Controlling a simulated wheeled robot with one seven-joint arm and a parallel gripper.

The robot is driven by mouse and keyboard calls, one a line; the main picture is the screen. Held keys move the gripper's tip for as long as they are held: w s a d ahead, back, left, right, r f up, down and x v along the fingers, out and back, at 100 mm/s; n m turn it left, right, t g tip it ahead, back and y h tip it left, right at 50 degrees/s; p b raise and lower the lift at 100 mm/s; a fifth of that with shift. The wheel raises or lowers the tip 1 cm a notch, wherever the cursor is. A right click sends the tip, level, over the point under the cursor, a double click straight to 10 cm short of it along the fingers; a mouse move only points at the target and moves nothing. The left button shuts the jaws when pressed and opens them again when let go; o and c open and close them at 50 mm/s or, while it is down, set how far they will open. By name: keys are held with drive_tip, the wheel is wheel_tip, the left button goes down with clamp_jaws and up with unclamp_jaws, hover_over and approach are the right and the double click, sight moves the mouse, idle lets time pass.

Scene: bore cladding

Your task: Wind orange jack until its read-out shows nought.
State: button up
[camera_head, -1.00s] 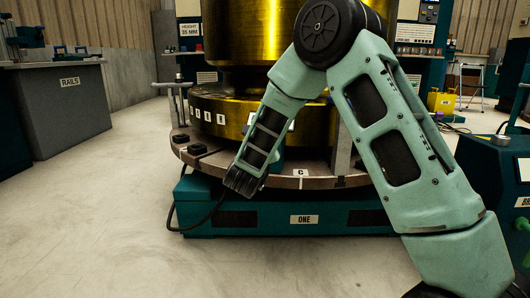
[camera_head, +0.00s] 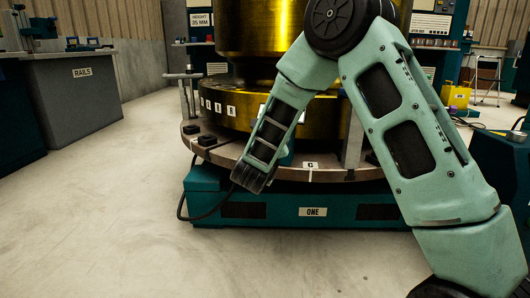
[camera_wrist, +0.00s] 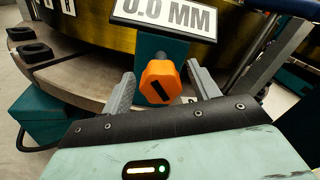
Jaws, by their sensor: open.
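The orange jack (camera_wrist: 160,82) has a hexagonal head with a black mark, seen in the wrist view below a read-out plate. The read-out (camera_wrist: 165,16) shows 0.0 MM, its top cut by the frame edge. My gripper (camera_wrist: 160,72) is open, one finger on each side of the orange head. A gap shows on the left; contact on the right is hard to tell. In the head view my gripper (camera_head: 252,176) is at the front rim of the round table, and my arm hides the jack.
A brass cylinder (camera_head: 232,35) stands on the round table (camera_head: 226,153) above a teal base marked ONE (camera_head: 270,211). Dark blocks (camera_head: 207,140) and posts stand on the rim. A grey RAILS bench (camera_head: 80,100) is at left. The floor in front is clear.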

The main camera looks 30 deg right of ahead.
drive_tip(key=p+v, duration=0.4)
drive_tip(key=v, duration=1.2)
drive_tip(key=shift+p, duration=0.4)
